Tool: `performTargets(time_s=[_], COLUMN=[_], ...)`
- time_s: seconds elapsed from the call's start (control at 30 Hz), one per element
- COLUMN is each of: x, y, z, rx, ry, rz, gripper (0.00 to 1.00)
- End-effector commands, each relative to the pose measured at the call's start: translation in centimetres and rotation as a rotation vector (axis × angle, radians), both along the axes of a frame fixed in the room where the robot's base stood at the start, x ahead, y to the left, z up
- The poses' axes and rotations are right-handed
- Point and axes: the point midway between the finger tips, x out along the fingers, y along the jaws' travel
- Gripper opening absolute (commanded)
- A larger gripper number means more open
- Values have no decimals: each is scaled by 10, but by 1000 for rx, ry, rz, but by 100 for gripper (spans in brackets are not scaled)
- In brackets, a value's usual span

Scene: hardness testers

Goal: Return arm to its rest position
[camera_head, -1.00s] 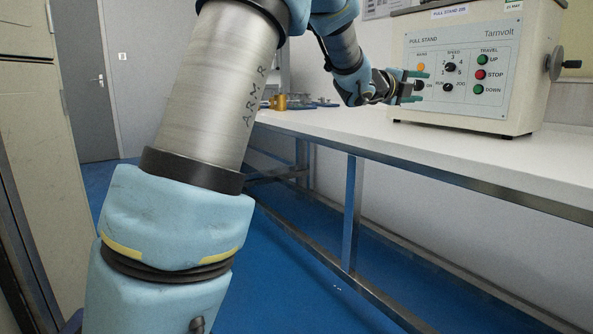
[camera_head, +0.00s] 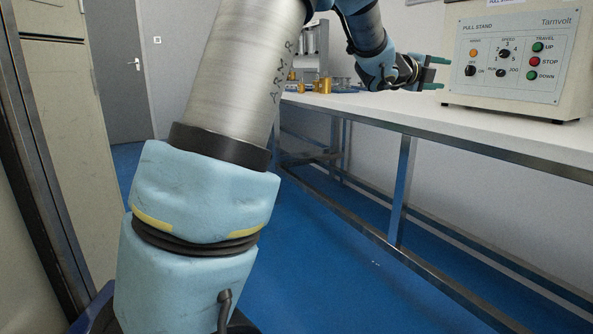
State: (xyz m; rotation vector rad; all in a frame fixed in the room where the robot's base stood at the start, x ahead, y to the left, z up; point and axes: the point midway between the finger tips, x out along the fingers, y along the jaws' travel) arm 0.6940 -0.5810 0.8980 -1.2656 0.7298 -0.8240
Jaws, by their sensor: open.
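My arm rises through the left middle of the view, and its far end reaches right, over the bench. My gripper (camera_head: 441,73) is at the upper right, with its two green-tipped fingers apart and nothing between them. It points right, toward the left side of the pull stand control box (camera_head: 515,60). The upper part of my arm runs out of the top of the frame.
The white bench (camera_head: 480,130) runs along the right on blue-grey legs (camera_head: 402,190). Brass-coloured parts (camera_head: 324,85) stand on its far end. A beige cabinet (camera_head: 65,110) is close on the left, and a grey door (camera_head: 128,70) is behind. Blue floor (camera_head: 320,270) is open below the bench.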

Motion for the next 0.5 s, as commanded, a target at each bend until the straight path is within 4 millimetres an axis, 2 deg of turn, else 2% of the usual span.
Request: performTargets(time_s=[0.23,0.37,0.5], x=[17,27,37], y=[33,62,102], z=[-20,-38,-64], rx=[-21,-43,-78], ry=[131,238,390], rz=[107,197,325], gripper=[59,59,59])
